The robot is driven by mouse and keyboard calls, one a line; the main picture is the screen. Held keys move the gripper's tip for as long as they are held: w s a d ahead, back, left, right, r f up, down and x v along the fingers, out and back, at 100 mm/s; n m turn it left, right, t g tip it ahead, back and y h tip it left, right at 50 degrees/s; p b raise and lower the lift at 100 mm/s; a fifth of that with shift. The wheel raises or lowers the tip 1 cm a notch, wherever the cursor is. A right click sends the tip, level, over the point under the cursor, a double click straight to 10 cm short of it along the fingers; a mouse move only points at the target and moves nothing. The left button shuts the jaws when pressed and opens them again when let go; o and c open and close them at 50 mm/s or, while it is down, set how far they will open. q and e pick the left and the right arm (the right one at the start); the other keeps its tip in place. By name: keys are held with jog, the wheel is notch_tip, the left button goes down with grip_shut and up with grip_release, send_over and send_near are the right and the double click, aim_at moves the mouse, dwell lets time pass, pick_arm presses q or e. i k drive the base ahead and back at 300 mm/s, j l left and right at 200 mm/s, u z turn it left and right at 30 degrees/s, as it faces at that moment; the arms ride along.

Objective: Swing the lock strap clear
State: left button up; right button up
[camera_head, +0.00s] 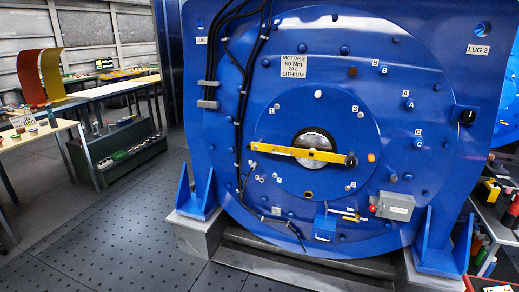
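The lock strap (290,151) is a yellow bar lying across the face of the big blue motor (400,80). It runs nearly level, tilting slightly down to the right, and crosses in front of the round metal shaft end (316,141) at the centre. A dark round knob or bolt (351,160) sits at its right end. Its left end reaches a small fitting near the number 4 mark; I cannot tell how it is held there. Neither of my grippers is in view.
A grey box with a red button (395,206) and a small blue box (325,227) stick out low on the motor. Black cables (240,110) run down its left side. Tables (120,88) stand at left; the dark floor (110,225) there is clear. A cluttered bench (500,232) stands at right.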

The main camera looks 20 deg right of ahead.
aim_at(281, 150)
jog(key=i+l, duration=0.85)
jog(key=i, duration=0.1)
